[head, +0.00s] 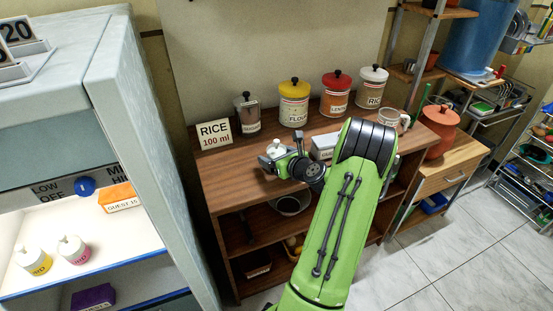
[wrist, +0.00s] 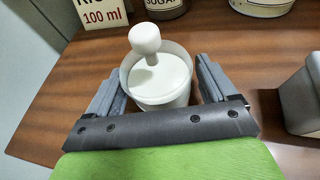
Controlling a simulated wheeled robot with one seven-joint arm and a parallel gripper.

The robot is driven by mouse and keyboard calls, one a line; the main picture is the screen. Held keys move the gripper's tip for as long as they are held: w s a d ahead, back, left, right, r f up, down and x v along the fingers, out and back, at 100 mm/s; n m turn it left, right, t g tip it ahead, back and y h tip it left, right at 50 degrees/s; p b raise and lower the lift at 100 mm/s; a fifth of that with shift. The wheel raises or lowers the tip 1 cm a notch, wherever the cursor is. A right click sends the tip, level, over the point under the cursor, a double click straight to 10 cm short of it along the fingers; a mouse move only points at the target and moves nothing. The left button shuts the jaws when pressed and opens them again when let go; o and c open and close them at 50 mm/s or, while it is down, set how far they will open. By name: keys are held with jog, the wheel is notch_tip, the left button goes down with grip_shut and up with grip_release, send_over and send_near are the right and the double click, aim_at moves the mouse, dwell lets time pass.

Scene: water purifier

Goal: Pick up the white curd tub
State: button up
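A white tub with a round white knob on its lid (wrist: 160,78) stands between my gripper's fingers in the wrist view. It also shows in the head view (head: 277,146), near the front left of the wooden shelf unit's top; its label is not visible. My gripper (wrist: 160,85) is open, with one dark finger on each side of the tub. Narrow gaps seem to show beside its body, and I cannot tell whether the rim touches a finger. The tub's lower front is hidden by my gripper.
The wooden shelf top (head: 225,170) holds a rice sign (head: 214,134), a sugar canister (head: 246,115), a yellow flour canister (head: 294,105) and other canisters behind. A grey box (wrist: 302,98) stands to the right. The refrigerator at left holds two small tubs, yellow-marked (head: 34,261) and pink-marked (head: 73,250).

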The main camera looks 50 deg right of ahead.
jog(key=c, duration=1)
